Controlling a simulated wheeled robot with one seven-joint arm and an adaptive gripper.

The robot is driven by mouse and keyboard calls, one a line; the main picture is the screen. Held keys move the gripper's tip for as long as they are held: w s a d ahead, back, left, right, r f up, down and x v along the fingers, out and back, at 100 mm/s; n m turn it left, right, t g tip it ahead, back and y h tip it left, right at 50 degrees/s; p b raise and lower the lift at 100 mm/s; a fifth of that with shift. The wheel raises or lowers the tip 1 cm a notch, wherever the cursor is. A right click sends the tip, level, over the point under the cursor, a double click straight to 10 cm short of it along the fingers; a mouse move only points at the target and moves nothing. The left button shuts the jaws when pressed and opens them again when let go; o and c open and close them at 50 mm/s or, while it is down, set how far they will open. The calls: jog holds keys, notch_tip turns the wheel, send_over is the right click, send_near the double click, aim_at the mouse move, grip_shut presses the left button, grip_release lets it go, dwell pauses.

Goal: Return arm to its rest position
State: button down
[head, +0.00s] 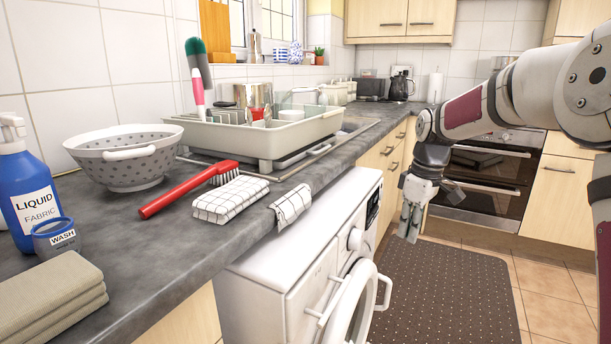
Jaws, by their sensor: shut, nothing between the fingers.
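My gripper (409,222) hangs at the end of my arm, right of the worktop, with its fingers pointing down. It is shut and holds nothing. It is in the air over the floor area, in front of the far cabinets and apart from the counter. My arm reaches in from the right edge of the head view, bent at the elbow.
The grey worktop (160,235) bears a red brush (185,192), checked cloths (230,199), a colander (126,160), a blue bottle (25,195) and a dish rack (265,133). A washing machine (300,268) stands below, its door open. A dark mat (450,295) lies on clear floor.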

jog(key=s+a+r+m+h, duration=0.1)
jog(key=s+r+m, duration=0.15)
jog(key=s, duration=0.55)
jog(key=s+a+r+m, duration=0.15)
jog(key=s+r, duration=0.25)
jog(key=s, duration=0.4)
jog(key=s+a+r+m+h, duration=0.1)
jog(key=s+a+r, duration=0.15)
jog(key=s, duration=0.65)
jog(key=s+f+m+y, duration=0.1)
jog(key=s+f+m, duration=0.1)
jog(key=s, duration=0.9)
jog(key=s+f+m, duration=0.2)
jog(key=s+f, duration=0.1)
jog(key=s, duration=0.7)
notch_tip(320, 180, up, 29)
jog(key=t+p, duration=0.3)
jog(key=p, duration=2.4)
jog(key=shift+d+r+p, duration=0.15)
jog(key=shift+d+p, duration=0.15)
jog(key=shift+w, duration=0.1)
